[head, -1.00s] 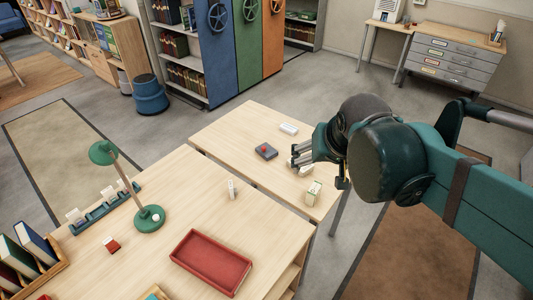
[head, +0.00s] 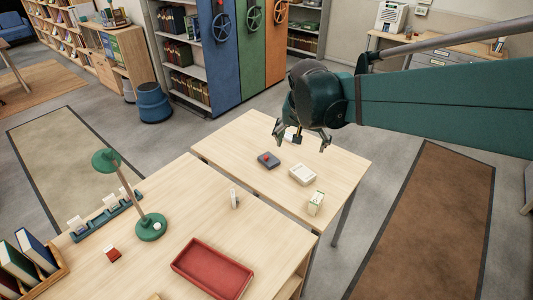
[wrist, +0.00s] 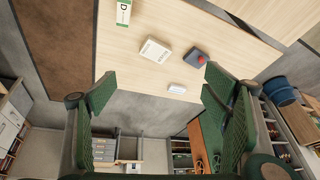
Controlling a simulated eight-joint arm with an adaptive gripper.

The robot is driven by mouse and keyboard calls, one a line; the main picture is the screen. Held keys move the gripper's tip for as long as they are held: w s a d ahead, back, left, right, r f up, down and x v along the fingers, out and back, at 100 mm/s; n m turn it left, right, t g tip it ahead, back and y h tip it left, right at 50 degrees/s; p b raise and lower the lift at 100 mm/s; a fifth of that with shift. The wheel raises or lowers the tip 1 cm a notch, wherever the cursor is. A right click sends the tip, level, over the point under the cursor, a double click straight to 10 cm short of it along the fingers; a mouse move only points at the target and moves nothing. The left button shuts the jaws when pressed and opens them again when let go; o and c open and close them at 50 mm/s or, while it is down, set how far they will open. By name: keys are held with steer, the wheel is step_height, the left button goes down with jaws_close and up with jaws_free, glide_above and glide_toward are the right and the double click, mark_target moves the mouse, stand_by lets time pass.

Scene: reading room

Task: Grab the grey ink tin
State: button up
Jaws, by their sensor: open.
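The dark grey tin with a red knob on top (head: 269,160) lies on the far pale table. It also shows in the wrist view (wrist: 194,57), left of the blue stool there and close beyond the right finger. My gripper (head: 302,141) is open and empty, with its fingers spread above the far part of that table, right of the tin and apart from it. In the wrist view my gripper (wrist: 158,83) frames a small white block (wrist: 177,89) between its fingers. That block is partly hidden by the gripper in the head view.
A white labelled box (head: 302,175) and an upright white-green carton (head: 315,203) stand right of the tin. The near table (head: 185,215) holds a green lamp (head: 151,227), a red tray (head: 212,268) and a small white upright item (head: 235,198). Coloured shelving (head: 218,60) stands behind.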

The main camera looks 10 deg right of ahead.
steer(key=w+a+f+m+g+h, duration=0.1)
steer(key=w+a+f+m, duration=0.1)
steer(key=w+f, duration=0.35)
steer(key=w+a+f+m, duration=0.1)
steer(key=w+a+f, duration=0.2)
steer(key=w, duration=0.6)
steer(key=m+g+h, duration=0.1)
steer(key=m, duration=0.2)
glide_above(267, 156)
steer(key=s+a, duration=0.1)
steer(key=a, duration=0.1)
step_height(267, 156, down, 15)
steer(key=shift+s+a, duration=0.1)
steer(key=shift+x, duration=1.3)
steer(key=shift+b+x, duration=0.7)
steer(key=shift+x, duration=1.85)
steer(key=shift+c, duration=0.4)
